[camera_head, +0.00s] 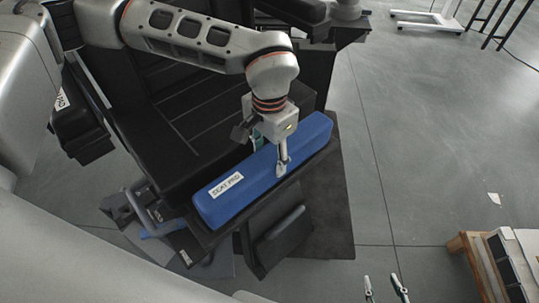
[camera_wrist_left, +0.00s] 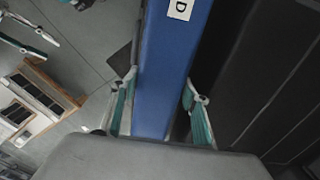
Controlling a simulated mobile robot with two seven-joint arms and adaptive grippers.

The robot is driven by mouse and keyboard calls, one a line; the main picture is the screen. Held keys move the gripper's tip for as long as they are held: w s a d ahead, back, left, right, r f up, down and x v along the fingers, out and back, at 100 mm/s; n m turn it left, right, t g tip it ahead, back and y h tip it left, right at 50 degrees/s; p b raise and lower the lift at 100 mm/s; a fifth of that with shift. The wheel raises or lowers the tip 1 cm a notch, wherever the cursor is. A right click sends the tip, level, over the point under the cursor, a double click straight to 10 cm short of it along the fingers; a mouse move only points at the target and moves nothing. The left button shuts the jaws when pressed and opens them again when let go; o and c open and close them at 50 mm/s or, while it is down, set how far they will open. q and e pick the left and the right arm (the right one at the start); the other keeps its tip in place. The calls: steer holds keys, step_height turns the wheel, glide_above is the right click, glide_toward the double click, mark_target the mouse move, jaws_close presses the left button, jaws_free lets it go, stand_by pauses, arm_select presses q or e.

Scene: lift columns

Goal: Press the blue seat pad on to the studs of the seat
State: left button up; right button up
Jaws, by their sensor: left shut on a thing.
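The blue seat pad (camera_head: 262,176) is a long bar with a white label, lying along the front edge of the black seat (camera_head: 185,125). Studs are hidden, and I cannot tell whether the pad rests fully down. My left gripper (camera_head: 271,156) is shut across the pad's width, right of its middle. In the left wrist view the pad (camera_wrist_left: 165,65) runs between the two teal-lined fingers (camera_wrist_left: 160,108). My right gripper (camera_head: 386,288) shows only its fingertips at the bottom edge of the head view, apart and empty. It also shows at the upper left of the wrist view (camera_wrist_left: 30,38).
A wooden-framed table (camera_head: 480,268) with papers and dark panels stands at the lower right. A dark footrest or pedal plate (camera_head: 280,235) lies in front of the seat. The grey floor (camera_head: 420,150) on the right is mostly clear.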

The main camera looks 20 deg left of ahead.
arm_select(q)
steer(key=shift+f, duration=0.15)
steer(key=o, duration=1.7)
steer(key=shift+o, duration=0.6)
steer(key=shift+w, duration=0.1)
steer(key=shift+w+a+r, duration=0.1)
steer(key=shift+r, duration=0.4)
steer(key=shift+c, duration=0.3)
arm_select(e)
steer(key=shift+w+r, duration=0.15)
steer(key=shift+r, duration=0.15)
arm_select(q)
steer(key=shift+r+p, duration=0.1)
steer(key=shift+p, duration=0.2)
steer(key=shift+o, duration=0.3)
steer(key=shift+r, duration=0.2)
arm_select(e)
steer(key=shift+w+r, duration=0.15)
steer(key=shift+r, duration=0.15)
arm_select(q)
steer(key=shift+o, duration=0.8)
steer(key=shift+r+p, duration=0.3)
steer(key=shift+p, duration=0.05)
arm_select(e)
steer(key=shift+w+r, duration=0.15)
steer(key=shift+r, duration=0.25)
arm_select(q)
steer(key=shift+r, duration=0.1)
